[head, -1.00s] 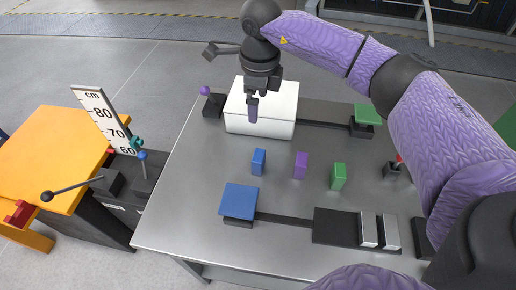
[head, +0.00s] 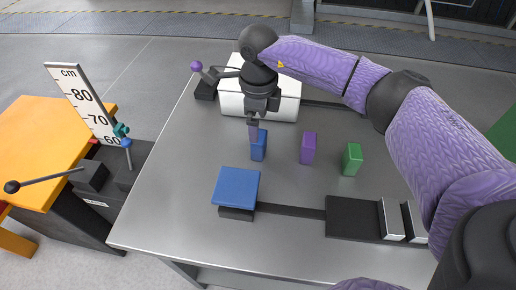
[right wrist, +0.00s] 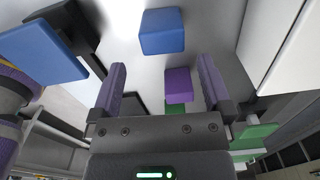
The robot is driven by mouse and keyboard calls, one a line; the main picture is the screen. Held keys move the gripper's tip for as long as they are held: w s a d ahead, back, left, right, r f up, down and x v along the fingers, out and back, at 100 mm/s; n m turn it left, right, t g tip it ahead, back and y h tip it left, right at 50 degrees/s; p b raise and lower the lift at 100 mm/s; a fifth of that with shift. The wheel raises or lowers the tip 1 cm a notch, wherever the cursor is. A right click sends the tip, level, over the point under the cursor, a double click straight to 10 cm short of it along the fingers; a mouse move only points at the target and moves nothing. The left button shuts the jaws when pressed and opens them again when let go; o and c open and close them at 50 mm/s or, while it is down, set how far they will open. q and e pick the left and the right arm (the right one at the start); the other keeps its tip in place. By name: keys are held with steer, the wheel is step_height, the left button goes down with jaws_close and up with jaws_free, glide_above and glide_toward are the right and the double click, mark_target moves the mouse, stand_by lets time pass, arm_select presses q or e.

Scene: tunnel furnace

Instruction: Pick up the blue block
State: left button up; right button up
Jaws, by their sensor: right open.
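The blue block (head: 260,150) stands upright on the grey metal table, at the left of a row with a purple block (head: 308,149) and a green block (head: 352,160). My right gripper (head: 254,134) is over the blue block, its finger partly covering the block's upper left in the head view. In the right wrist view the gripper (right wrist: 161,63) is open and empty. There the blue block (right wrist: 162,32) lies beyond the fingertips, roughly centred between them, with no visible contact. The purple block (right wrist: 179,84) shows farther right. My left gripper is out of view.
A white box (head: 232,105) stands close behind the gripper. A blue square plate (head: 237,186) on a black base is in front of the blue block. A purple-knobbed lever (head: 197,67) stands at the back left. The table's left front is clear.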

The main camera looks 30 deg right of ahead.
mark_target(259, 143)
step_height(259, 143, down, 8)
steer(key=b, duration=0.3)
steer(key=shift+d+f, duration=0.1)
steer(key=shift+d, duration=0.05)
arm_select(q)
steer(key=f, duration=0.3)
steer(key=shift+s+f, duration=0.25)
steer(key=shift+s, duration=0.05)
arm_select(e)
steer(key=shift+w, duration=0.1)
steer(key=c, duration=1.1)
steer(key=shift+c, duration=0.6)
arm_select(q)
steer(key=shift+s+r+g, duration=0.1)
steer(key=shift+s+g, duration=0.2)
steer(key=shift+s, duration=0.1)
arm_select(e)
steer(key=shift+r, duration=0.25)
